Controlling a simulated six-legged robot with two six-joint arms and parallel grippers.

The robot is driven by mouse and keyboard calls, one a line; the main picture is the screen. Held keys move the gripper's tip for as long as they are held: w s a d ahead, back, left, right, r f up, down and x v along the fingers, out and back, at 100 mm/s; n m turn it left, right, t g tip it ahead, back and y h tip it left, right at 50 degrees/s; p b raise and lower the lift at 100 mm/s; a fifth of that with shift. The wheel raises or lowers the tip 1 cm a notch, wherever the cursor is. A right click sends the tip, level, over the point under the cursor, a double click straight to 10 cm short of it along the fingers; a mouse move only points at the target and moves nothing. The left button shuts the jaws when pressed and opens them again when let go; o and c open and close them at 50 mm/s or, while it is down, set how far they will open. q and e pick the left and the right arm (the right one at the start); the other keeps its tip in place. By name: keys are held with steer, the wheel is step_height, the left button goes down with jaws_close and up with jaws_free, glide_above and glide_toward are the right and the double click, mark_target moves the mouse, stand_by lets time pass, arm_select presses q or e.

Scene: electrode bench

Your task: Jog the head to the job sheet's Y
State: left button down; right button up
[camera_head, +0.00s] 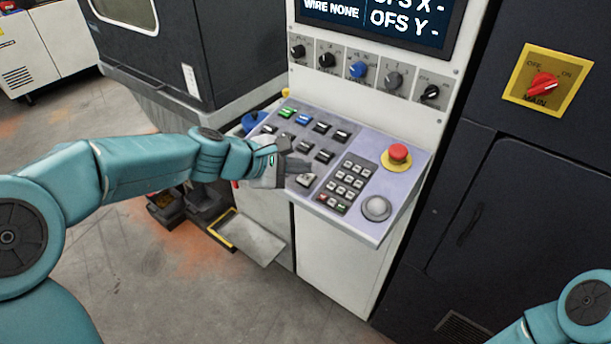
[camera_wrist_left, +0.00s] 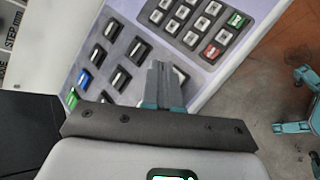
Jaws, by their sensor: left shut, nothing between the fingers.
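The control panel (camera_head: 357,229) slopes out from the machine, with rows of black keys, one green (camera_head: 287,111) and one blue (camera_head: 303,118), and a number keypad (camera_head: 347,184). My left gripper (camera_head: 303,166) is shut and empty over the lower left keys, close to a pale-topped key (camera_head: 306,180). In the left wrist view the shut fingers (camera_wrist_left: 158,72) partly cover a key; I cannot tell whether they touch it. The screen (camera_head: 385,18) shows "WIRE NONE", "OFS X -" and "OFS Y -", cut off at the top. No job sheet shows.
A red mushroom button (camera_head: 398,152) and a round grey knob (camera_head: 376,208) sit right of the keypad. Several rotary knobs, one blue (camera_head: 358,69), line up below the screen. A red main switch (camera_head: 543,85) is on the right cabinet. A pedal plate (camera_head: 250,239) lies on the floor.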

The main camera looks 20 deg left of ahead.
stand_by(0.8)
arm_select(q)
steer(key=shift+w+f+b, duration=0.1)
steer(key=shift+f+b, duration=0.35)
steer(key=shift+f+b, duration=0.35)
stand_by(0.5)
steer(key=shift+r, duration=0.1)
steer(key=shift+r+p, duration=0.65)
steer(key=r+p, duration=0.2)
steer(key=s+r+p, duration=0.1)
steer(key=r+p, duration=0.1)
steer(key=r, duration=0.1)
steer(key=shift+s+a, duration=0.1)
steer(key=shift+a, duration=0.1)
stand_by(0.4)
